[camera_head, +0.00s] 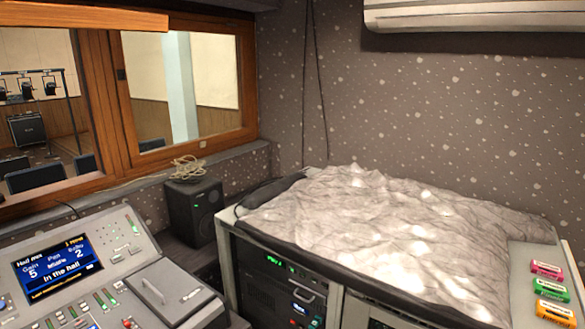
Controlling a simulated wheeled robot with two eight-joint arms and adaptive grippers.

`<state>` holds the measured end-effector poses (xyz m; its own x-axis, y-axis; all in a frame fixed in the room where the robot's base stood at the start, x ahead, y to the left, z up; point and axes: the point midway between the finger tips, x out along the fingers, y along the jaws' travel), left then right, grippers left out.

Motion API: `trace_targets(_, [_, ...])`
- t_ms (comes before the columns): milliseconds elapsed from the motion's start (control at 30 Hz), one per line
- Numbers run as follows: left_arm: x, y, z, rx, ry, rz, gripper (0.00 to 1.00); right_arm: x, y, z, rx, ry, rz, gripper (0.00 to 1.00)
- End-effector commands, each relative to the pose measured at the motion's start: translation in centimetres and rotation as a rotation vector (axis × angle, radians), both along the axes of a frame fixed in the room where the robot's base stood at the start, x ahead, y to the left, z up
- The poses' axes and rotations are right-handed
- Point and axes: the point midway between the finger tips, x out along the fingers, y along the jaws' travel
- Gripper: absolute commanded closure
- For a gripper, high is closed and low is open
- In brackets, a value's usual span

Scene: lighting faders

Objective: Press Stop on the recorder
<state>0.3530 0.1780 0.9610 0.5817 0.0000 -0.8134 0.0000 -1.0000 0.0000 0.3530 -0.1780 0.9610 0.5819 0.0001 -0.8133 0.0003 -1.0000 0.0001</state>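I cannot tell for sure which device is the recorder, and no Stop button can be made out. A rack under the padded table holds an upper unit (286,265) with small green lights. Below it is a dark unit (303,298) with a lit display and a red part. Their buttons are too small to read. Neither of my grippers is in view.
A mixing console (120,231) with a lit blue screen (58,268), faders and a grey lidded box (168,293) stands at the lower left. A black speaker (193,211) is behind it. Pink (547,268), green (551,289) and orange (554,312) cases lie at the right.

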Motion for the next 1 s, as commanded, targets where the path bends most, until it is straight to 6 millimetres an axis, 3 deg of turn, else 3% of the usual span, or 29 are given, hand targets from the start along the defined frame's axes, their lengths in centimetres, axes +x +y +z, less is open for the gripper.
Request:
trace_targets(33, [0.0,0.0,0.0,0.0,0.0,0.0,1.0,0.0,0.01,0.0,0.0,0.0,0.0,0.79])
trace_targets(100, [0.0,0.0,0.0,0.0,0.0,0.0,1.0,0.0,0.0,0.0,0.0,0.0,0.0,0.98])
trace_targets(133, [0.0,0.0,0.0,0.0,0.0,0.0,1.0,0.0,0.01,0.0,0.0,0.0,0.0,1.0])
trace_targets(1000, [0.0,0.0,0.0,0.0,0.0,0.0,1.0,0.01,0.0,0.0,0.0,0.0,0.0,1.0])
